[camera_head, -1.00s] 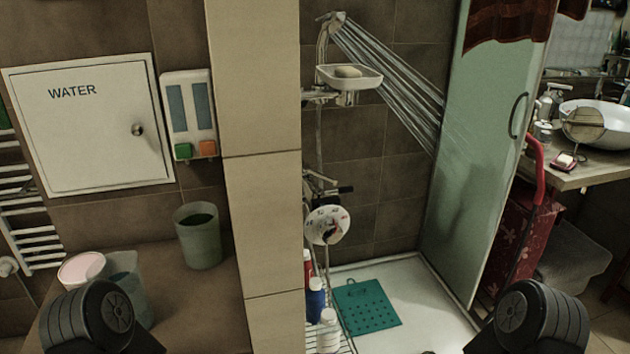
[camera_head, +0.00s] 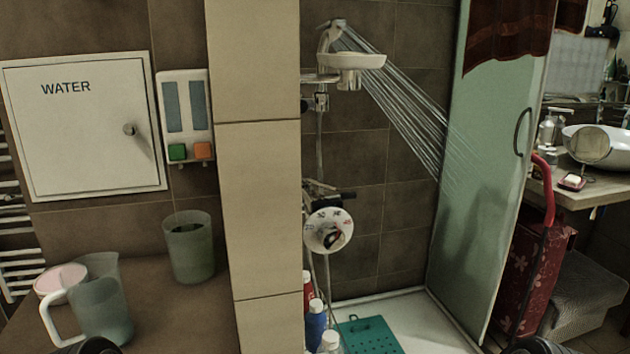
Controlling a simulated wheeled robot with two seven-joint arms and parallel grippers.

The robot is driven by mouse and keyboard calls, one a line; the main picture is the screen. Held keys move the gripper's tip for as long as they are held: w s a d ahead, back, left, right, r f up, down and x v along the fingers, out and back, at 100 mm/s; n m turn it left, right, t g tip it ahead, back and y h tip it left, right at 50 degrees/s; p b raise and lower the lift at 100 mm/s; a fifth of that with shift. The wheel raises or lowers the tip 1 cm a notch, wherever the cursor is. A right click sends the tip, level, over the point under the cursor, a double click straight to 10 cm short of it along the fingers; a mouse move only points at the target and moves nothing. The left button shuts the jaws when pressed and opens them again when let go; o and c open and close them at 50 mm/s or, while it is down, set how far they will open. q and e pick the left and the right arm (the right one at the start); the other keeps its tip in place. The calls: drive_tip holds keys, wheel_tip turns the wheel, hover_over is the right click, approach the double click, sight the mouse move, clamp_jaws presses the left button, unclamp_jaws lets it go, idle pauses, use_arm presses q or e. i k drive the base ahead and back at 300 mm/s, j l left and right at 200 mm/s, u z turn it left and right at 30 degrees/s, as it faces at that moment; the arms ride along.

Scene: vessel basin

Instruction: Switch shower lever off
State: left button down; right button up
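The shower mixer has a round white dial (camera_head: 328,230) with marks on its face and sits on the shower wall just right of the tiled pillar. A dark lever (camera_head: 346,194) sticks out to the right above the dial. The shower head (camera_head: 333,33) is high on the wall and water streams (camera_head: 395,100) from it toward the glass panel. Only dark rounded parts of my arms show at the bottom edge, left and right. Neither gripper's fingers are in view.
The tiled pillar (camera_head: 262,210) stands left of the shower. A jug (camera_head: 101,310) and a grey-green cup (camera_head: 188,250) stand on the left ledge. Bottles (camera_head: 316,325) stand below the dial. A glass panel (camera_head: 480,190) bounds the shower on the right. A teal mat (camera_head: 368,334) lies on the tray.

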sight(306, 179)
drive_tip(key=k, duration=0.65)
drive_tip(key=u, duration=2.2)
drive_tip(key=k+l, duration=0.15)
drive_tip(key=l, duration=0.25)
drive_tip(key=k+l, duration=0.15)
drive_tip(key=l, duration=0.25)
drive_tip(key=k+l, duration=0.15)
drive_tip(key=l, duration=0.25)
drive_tip(key=k+l, duration=0.15)
drive_tip(key=l, duration=0.25)
drive_tip(key=k+l, duration=0.1)
drive_tip(key=l, duration=0.3)
drive_tip(key=k+l, duration=0.15)
drive_tip(key=l, duration=0.25)
